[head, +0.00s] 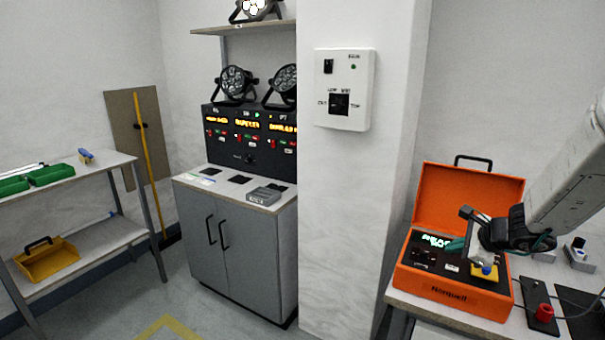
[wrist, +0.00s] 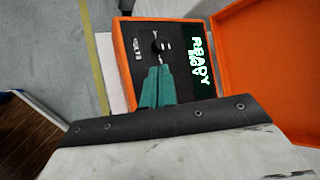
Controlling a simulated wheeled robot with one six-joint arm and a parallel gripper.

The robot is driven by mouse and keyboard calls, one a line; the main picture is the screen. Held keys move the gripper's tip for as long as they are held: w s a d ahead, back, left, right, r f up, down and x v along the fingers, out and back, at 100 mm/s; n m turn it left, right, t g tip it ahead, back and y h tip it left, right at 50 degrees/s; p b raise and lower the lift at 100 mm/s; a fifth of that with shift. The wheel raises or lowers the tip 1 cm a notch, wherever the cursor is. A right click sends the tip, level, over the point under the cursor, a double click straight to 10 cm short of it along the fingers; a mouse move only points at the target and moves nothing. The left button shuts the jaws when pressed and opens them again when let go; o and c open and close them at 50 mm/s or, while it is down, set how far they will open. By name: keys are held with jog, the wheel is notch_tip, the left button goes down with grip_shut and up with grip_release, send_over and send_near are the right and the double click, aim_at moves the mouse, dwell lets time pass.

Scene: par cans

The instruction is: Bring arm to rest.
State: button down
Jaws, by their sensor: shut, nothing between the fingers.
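My arm reaches in from the right in the head view. My gripper (head: 456,245) is over the open orange case (head: 464,302), with its teal fingertips by the case's dark panel (head: 422,262). In the wrist view my gripper (wrist: 158,70) shows its teal fingers together and empty. They point at a small dark knob (wrist: 158,47) on the panel; I cannot tell whether they touch it. A lit display (wrist: 200,62) on the panel reads READY. The gripper's body hides the near part of the case in the wrist view.
The case stands on a bench with a red-knobbed black box (head: 544,313) at its right. A pillar carries a white switch box (head: 344,90). A grey cabinet (head: 240,245) with par cans stands left of it. A shelf (head: 85,170) is at far left. Floor between is clear.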

jog(key=s+a+r+n+g+y, duration=0.3)
jog(key=s+a+r+n+g, duration=0.25)
jog(key=s+a+n, duration=0.65)
jog(key=s+a+r+n+h, duration=0.1)
jog(key=s+r+n+h, duration=0.1)
jog(key=s, duration=0.5)
jog(key=s+a+r+n+g+h, duration=0.1)
jog(key=s+a+r+n+h, duration=0.1)
jog(key=s+n, duration=0.3)
jog(key=s+a+r+n+h, duration=0.1)
jog(key=s+r+n, duration=0.3)
jog(key=s, duration=0.4)
jog(key=shift+s+a+r+g+h, duration=0.2)
jog(key=shift+s+a+g+h, duration=0.05)
jog(key=shift+s+g+h, duration=0.15)
